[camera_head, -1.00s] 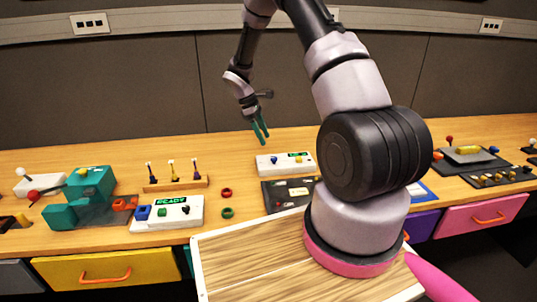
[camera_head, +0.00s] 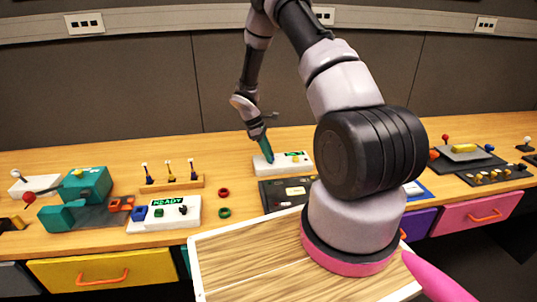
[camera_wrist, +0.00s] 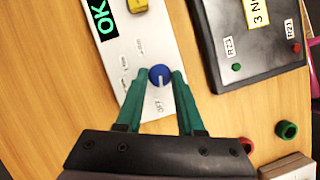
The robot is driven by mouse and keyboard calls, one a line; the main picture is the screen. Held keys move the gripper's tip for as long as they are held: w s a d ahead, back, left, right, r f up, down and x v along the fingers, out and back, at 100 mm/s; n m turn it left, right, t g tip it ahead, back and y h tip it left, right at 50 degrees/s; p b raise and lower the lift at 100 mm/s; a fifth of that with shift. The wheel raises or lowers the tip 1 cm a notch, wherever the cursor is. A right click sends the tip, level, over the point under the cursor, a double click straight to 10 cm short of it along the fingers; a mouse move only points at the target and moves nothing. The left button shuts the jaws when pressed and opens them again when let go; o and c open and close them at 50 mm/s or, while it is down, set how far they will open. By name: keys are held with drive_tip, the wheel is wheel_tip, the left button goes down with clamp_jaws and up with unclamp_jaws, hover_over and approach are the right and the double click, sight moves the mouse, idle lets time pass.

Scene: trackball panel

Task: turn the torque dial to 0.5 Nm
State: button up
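The torque dial is a round blue knob (camera_wrist: 159,75) with a white pointer line, on a white panel (camera_wrist: 108,42). Its line points toward the printed "OFF" label (camera_wrist: 158,105); other printed labels beside it are too small to read surely. The panel also shows in the head view (camera_head: 298,169). My gripper (camera_wrist: 160,73) has its two teal fingers on either side of the knob, with the tips at its level. They look open around it; whether they touch it is unclear. In the head view my gripper (camera_head: 266,157) hides the dial.
The white panel also bears a green "OK" display (camera_wrist: 97,20) and a yellow button (camera_wrist: 137,5). A dark panel (camera_wrist: 235,40) with green and red buttons lies close by. A red ring (camera_head: 223,193) and a green ring (camera_head: 224,212) lie on bare wood.

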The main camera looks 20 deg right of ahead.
clamp_jaws()
drive_tip(key=shift+w+m, duration=0.1)
drive_tip(key=shift+m, duration=0.2)
drive_tip(key=m+g+y, duration=0.1)
drive_tip(key=m, duration=0.2)
drive_tip(key=shift+w+d, duration=0.1)
drive_tip(key=shift+d+m+g+y, duration=0.15)
drive_tip(key=shift+m+y, duration=0.2)
drive_tip(key=shift+m, duration=0.65)
drive_tip(key=shift+m+g+y, duration=0.15)
drive_tip(key=shift+m+y, duration=0.2)
drive_tip(key=shift+m, duration=0.65)
drive_tip(key=o, duration=0.9)
unclamp_jaws()
drive_tip(key=shift+o, duration=0.2)
